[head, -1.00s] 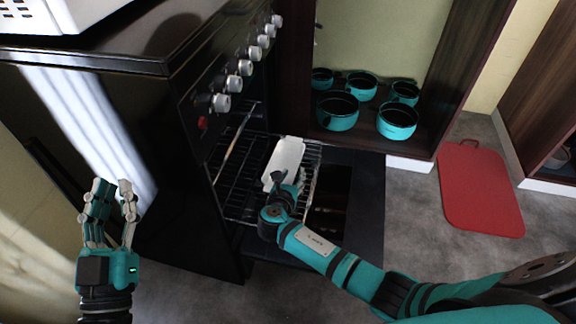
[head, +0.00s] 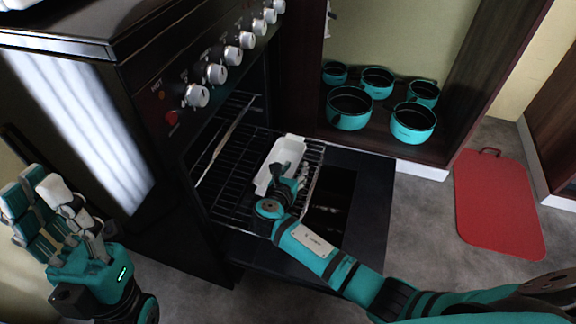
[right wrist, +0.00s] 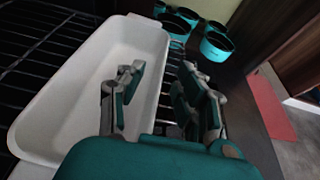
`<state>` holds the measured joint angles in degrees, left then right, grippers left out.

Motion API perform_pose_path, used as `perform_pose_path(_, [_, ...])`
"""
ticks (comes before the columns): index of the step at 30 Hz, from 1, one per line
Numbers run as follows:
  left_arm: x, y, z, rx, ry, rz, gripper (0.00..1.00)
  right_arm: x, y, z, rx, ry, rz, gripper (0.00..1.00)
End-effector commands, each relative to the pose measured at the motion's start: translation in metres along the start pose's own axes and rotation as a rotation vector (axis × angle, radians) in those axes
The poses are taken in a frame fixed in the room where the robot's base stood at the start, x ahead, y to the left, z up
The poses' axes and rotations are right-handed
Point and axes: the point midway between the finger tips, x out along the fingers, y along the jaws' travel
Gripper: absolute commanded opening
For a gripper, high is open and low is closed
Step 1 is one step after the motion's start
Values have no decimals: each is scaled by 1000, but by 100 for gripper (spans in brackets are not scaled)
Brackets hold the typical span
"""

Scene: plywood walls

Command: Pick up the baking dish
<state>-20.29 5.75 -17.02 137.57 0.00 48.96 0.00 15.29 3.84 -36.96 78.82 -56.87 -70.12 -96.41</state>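The white, rectangular baking dish (head: 284,151) sits on the wire oven rack (head: 235,160) in front of the open oven. It also shows in the right wrist view (right wrist: 75,85), empty inside. My right gripper (head: 293,176) is at the dish's near right side and hides part of it. In the right wrist view its fingers (right wrist: 158,88) are apart, one over the dish's inside and the other outside its right wall. I cannot tell whether they touch the wall. My left gripper (head: 42,200) is open and empty at the far left, away from the dish.
The black oven (head: 140,90) with its row of knobs stands left of the dish. Its lowered door (head: 365,190) lies under the rack. Several teal pots (head: 350,108) stand in the cabinet behind. A red board (head: 497,205) lies on the floor at right.

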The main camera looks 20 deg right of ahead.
Motion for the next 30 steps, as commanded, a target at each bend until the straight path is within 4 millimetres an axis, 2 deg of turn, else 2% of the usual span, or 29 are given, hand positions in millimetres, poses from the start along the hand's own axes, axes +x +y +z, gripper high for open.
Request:
perform_pose_path(4, [-2,1,-9,-3,49,0,17,-2,2,-2,0,0,0,35])
perform_pose_path(11, [-2,1,-9,-3,51,0,17,-2,2,-1,0,0,0,33])
perform_pose_path(18, [-2,1,-9,-3,49,1,17,-2,2,-1,0,0,0,2])
perform_pose_path(19, [-2,1,-9,-3,49,1,17,-2,2,-1,0,0,0,0])
perform_pose_path(30, [-2,1,-9,-3,48,1,17,-2,2,0,2,-3,2,0])
